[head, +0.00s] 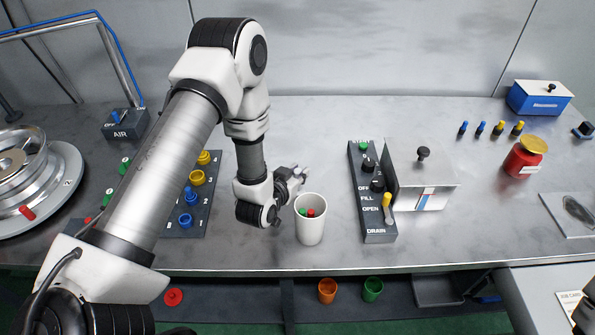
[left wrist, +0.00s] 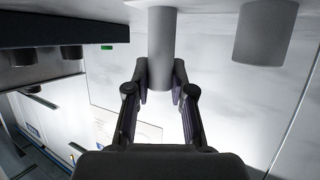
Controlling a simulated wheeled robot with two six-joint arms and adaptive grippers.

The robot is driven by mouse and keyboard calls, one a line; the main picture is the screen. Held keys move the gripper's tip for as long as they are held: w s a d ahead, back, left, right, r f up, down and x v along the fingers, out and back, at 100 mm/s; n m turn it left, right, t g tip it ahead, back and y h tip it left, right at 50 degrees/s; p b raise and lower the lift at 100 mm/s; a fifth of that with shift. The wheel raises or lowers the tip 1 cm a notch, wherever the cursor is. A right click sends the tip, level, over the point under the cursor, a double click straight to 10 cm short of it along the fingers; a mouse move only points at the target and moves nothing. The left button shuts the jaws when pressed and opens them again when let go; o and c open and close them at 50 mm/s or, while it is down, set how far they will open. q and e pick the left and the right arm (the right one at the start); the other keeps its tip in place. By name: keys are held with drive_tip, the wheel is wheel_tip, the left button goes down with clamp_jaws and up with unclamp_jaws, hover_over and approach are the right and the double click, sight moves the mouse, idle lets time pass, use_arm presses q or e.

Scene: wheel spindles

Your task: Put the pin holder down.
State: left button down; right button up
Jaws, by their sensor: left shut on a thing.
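The pin holder (head: 311,229) looks like a white cup, with red and green pieces showing inside its mouth. It appears upright over the front part of the bench, and I cannot tell whether its base touches the bench. My left gripper (head: 303,173) is at its upper left and back in the head view. In the left wrist view, the left gripper (left wrist: 161,90) is shut on a pale cylinder (left wrist: 161,40), seen upside down, which I take as the pin holder. Its contact is partly hidden in the head view.
A control panel (head: 378,224) with knobs and a lidded metal box (head: 425,185) stand right of the cup. A second pale cylinder (left wrist: 264,35) shows in the left wrist view. A red jar (head: 524,160) stands farther right. Bare bench lies between the cup and the panel.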

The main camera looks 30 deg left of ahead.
use_arm(q)
drive_tip(key=shift+s+r, duration=0.15)
drive_tip(key=shift+s, duration=0.2)
drive_tip(key=c, duration=1)
unclamp_jaws()
drive_tip(key=shift+w+f, duration=0.2)
